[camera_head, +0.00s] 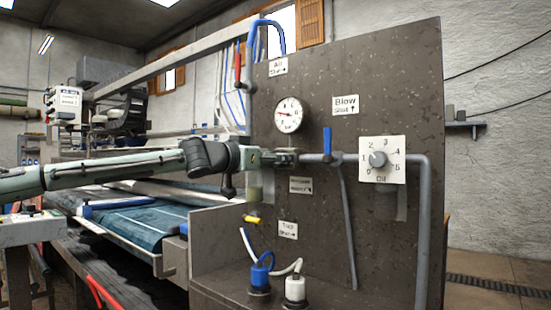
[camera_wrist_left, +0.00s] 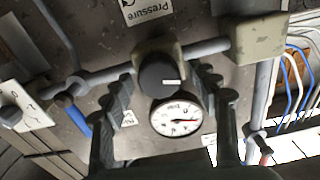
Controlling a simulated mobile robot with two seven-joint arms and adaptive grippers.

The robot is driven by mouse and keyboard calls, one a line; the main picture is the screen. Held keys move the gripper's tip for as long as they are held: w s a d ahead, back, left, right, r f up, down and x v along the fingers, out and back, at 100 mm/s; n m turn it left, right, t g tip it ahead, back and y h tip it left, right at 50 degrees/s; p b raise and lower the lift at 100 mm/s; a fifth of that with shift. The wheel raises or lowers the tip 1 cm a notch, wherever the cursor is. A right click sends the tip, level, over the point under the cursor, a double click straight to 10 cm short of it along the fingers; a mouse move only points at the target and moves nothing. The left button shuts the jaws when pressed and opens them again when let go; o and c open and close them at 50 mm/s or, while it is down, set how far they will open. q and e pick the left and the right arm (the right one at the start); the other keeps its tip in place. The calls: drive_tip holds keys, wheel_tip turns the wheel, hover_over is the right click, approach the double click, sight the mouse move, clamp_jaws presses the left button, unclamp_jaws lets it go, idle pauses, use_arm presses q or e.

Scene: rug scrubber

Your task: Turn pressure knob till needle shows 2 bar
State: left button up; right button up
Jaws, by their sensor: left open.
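The black pressure knob (camera_wrist_left: 158,76) with a white mark sits on a grey pipe fitting in the left wrist view. My left gripper (camera_wrist_left: 165,82) is open, with one finger on each side of the knob; I cannot tell whether they touch it. In the head view my left gripper (camera_head: 287,158) is at the pipe on the dark panel and hides the knob. The round white gauge (camera_head: 289,115) is just above it, its red needle pointing left. The gauge also shows in the wrist view (camera_wrist_left: 176,118), upside down; its numbers are too small to read surely.
The dark panel (camera_head: 340,240) also carries a blue-handled valve (camera_head: 327,142), an oil dial (camera_head: 378,159) and grey pipes (camera_head: 424,235). Blue and white hose fittings (camera_head: 294,289) stand below. The "Pressure" label (camera_wrist_left: 148,10) is beside the knob's fitting.

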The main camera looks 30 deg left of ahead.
use_arm(q)
drive_tip(key=s, duration=1.2)
drive_tip(key=shift+a, duration=0.45)
